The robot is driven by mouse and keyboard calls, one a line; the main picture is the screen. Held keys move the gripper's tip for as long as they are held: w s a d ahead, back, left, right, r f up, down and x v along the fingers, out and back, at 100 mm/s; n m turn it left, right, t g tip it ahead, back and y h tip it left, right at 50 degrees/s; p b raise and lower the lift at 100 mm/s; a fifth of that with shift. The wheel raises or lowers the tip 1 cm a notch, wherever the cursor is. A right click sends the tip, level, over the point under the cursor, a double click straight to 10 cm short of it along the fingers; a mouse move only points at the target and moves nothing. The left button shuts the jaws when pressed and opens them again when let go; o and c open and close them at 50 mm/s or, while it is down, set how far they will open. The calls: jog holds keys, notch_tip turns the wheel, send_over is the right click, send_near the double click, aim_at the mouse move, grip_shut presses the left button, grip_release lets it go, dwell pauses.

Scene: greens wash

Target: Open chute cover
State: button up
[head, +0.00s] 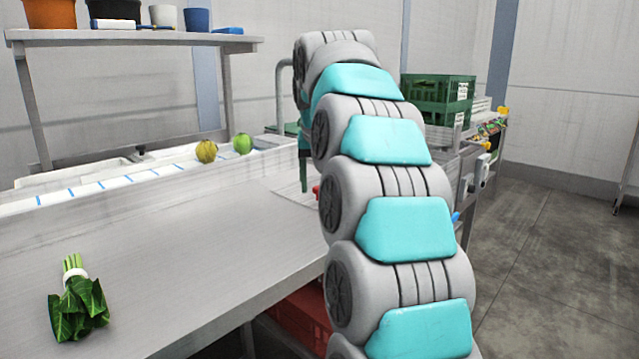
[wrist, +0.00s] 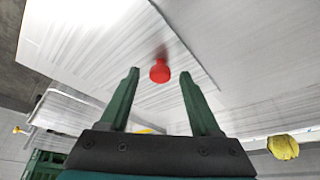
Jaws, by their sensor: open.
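The chute cover (wrist: 85,45) looks like a flat, pale metal plate in the wrist view, lying flush on the worktop. A red knob (wrist: 160,70) stands on it; in the head view the knob (head: 316,191) shows just left of my arm. My gripper (wrist: 160,79) is open, with its two green fingers on either side of the knob and visible gaps to it. I cannot tell how far above the plate the fingertips are. In the head view my arm hides most of the cover and much of the gripper.
A bunch of leafy greens (head: 78,300) lies on the bare worktop (head: 190,235). A yellowish vegetable (head: 206,151) and a green one (head: 243,143) sit by the white, blue-marked strip behind. Green crates (head: 437,100) stand beyond my arm; a red crate (head: 303,318) is below the worktop.

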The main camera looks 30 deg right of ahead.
jog(key=shift+c, duration=0.2)
grip_shut()
dwell(1.1)
